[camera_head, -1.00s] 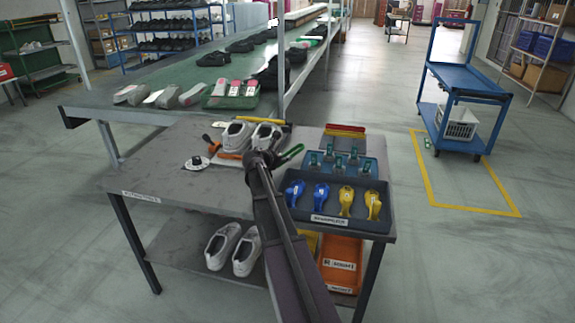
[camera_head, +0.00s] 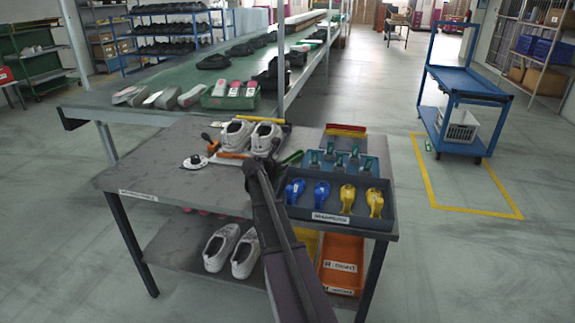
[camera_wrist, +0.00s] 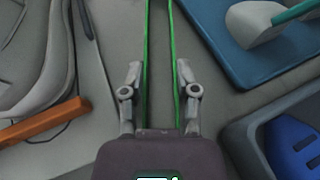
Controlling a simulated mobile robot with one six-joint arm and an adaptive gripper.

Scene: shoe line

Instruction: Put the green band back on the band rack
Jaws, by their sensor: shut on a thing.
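My gripper (camera_wrist: 158,85) is shut on the green band (camera_wrist: 173,70), which runs as two thin green strips up between the fingers in the wrist view. In the head view the green band (camera_head: 293,157) shows just right of my gripper, over the table between the white shoes and the blue tray. My arm hides part of the gripper there. What looks like the band rack (camera_head: 338,142) is a dark grey board at the table's back right, with a red and a yellow band along its far edge. The gripper is left of it and nearer.
White shoes (camera_head: 237,135) stand left of my gripper, with an orange piece (camera_head: 232,156) before them. A blue tray (camera_head: 373,178) with green-handled tools and a dark bin (camera_head: 365,221) with blue and yellow tools lie to the right. The table's left part (camera_head: 150,172) is mostly clear.

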